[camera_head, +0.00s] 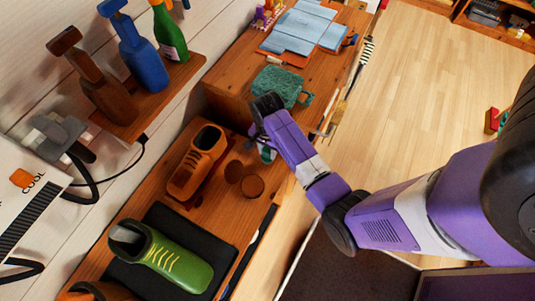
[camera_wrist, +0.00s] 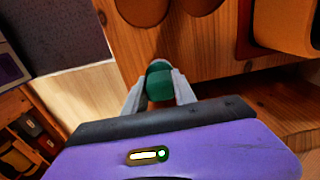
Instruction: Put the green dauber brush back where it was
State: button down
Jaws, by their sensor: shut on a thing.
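My gripper (camera_wrist: 158,92) is shut on the green dauber brush (camera_wrist: 158,82). In the wrist view its green rounded body with a grey end sits between the two grey fingertips; the rest is hidden. In the head view my gripper (camera_head: 262,148) is over the wooden bench, and only a small green part of the brush (camera_head: 267,154) shows beside it. Two round brown discs (camera_head: 244,180) lie to its lower left on the bench; they also show in the wrist view (camera_wrist: 188,8).
An orange-brown shoe (camera_head: 197,160) and a green shoe (camera_head: 160,257) on a black mat (camera_head: 222,246) stand on the bench (camera_head: 207,211). A raised wooden block (camera_head: 232,98) bears a green cloth (camera_head: 279,86). A wall shelf (camera_head: 152,106) holds brown, blue and green bottle-like things. Open floor lies right.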

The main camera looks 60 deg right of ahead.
notch_tip(320, 180, down, 2)
jog(key=shift+f+b, duration=0.2)
jog(key=shift+b, duration=0.45)
jog(key=shift+r, duration=0.1)
jog(key=c, duration=1)
grip_release()
